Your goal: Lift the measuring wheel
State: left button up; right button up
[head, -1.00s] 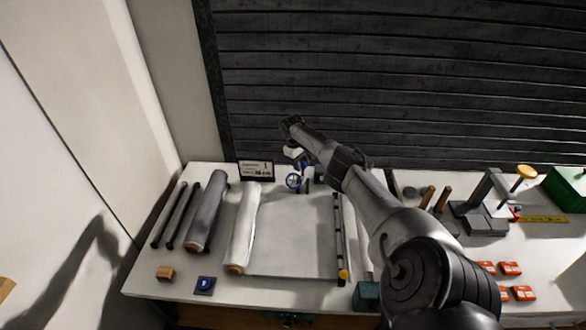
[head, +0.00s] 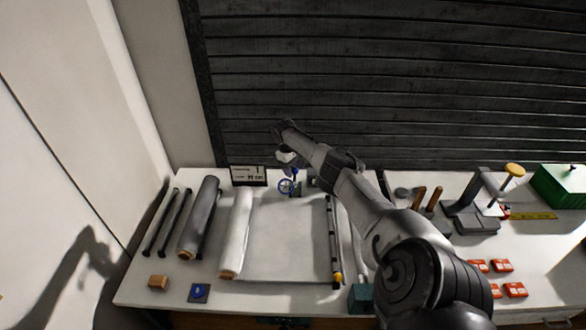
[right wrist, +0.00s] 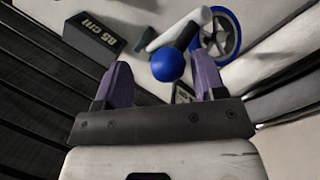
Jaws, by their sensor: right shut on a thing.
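The measuring wheel (head: 285,187) has a blue rim and stands at the back of the white table, by the far edge of the pale sheet. In the right wrist view its blue-rimmed wheel (right wrist: 219,36) is at the top right, and a blue ball knob (right wrist: 168,65) shows between the purple fingers. My right gripper (head: 293,169) reaches down over it from above and is shut on the knob, with a finger on each side. The fingertip contact is partly hidden. My left gripper is not in view.
A dark sign (head: 248,175) stands just left of the wheel. A white roll (head: 236,232), a grey roll (head: 200,217) and dark rods lie to the left. A black-and-silver bar (head: 334,245) lies along the sheet's right edge. A slatted dark wall (head: 400,80) rises behind the table.

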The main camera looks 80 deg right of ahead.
jog(key=shift+s+d, duration=0.1)
jog(key=shift+s, duration=0.1)
jog(key=v, duration=1.4)
jog(key=shift+w, duration=0.15)
jog(key=shift+f, duration=0.1)
